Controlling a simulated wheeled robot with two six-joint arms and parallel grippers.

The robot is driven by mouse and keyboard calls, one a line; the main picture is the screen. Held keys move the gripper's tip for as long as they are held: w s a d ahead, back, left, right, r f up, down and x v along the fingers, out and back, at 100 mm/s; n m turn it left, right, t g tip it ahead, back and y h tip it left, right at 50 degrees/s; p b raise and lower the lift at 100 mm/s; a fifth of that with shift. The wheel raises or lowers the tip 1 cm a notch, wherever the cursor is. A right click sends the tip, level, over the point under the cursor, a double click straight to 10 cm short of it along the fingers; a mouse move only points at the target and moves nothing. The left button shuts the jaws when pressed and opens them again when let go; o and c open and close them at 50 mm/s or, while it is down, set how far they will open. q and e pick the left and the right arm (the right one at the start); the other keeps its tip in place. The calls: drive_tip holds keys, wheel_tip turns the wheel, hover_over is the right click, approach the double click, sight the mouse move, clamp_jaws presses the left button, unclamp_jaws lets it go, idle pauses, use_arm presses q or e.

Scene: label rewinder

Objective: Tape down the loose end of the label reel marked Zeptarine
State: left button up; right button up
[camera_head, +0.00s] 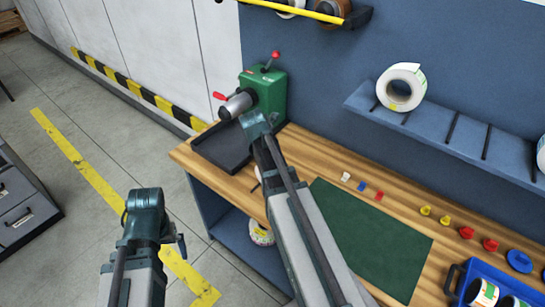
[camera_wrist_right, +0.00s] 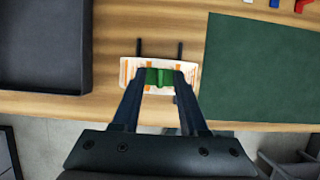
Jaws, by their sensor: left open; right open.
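In the right wrist view a label reel (camera_wrist_right: 128,76) in white and orange lies across the fingers of my right gripper (camera_wrist_right: 161,73). The fingers are open on either side of a green piece (camera_wrist_right: 158,79) at the reel's middle; I cannot tell whether they touch it. Two dark bars show just beyond the reel. My right arm hides most of this spot in the head view. My left gripper (camera_head: 179,243) is open and empty, over the floor left of the bench. No name on any reel is legible, and no loose end can be made out.
The green rewinder (camera_head: 266,90) and a dark tray (camera_head: 222,150) stand at the bench's far end. A green mat (camera_head: 370,240) lies on the wooden bench (camera_head: 325,155). A white reel (camera_head: 402,87) stands on the wall shelf (camera_head: 470,130). A blue crate (camera_head: 462,280) holds reels.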

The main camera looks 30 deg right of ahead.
drive_tip(key=p+v, duration=1.2)
drive_tip(key=v, duration=0.1)
drive_tip(key=shift+s+a+r+p, duration=0.15)
drive_tip(key=shift+a+r+p, duration=0.05)
drive_tip(key=shift+r+p, duration=0.15)
drive_tip(key=shift+f, duration=0.1)
drive_tip(key=s+a+f+m+y+b, duration=0.1)
drive_tip(key=s+a+f+m+b, duration=0.3)
drive_tip(key=a+m, duration=0.2)
drive_tip(key=s+a+f+m+g+y+b, duration=0.1)
drive_tip(key=s+a+f+m+b, duration=0.3)
drive_tip(key=a, duration=0.6)
drive_tip(key=s+a+f+m+b, duration=0.4)
drive_tip(key=s+a+f+m, duration=0.2)
drive_tip(key=a+m, duration=0.2)
drive_tip(key=shift+a+m+g+y+b, duration=0.3)
drive_tip(key=shift+a+g+y+b, duration=0.1)
drive_tip(key=shift+a, duration=0.15)
drive_tip(key=shift+s, duration=0.1)
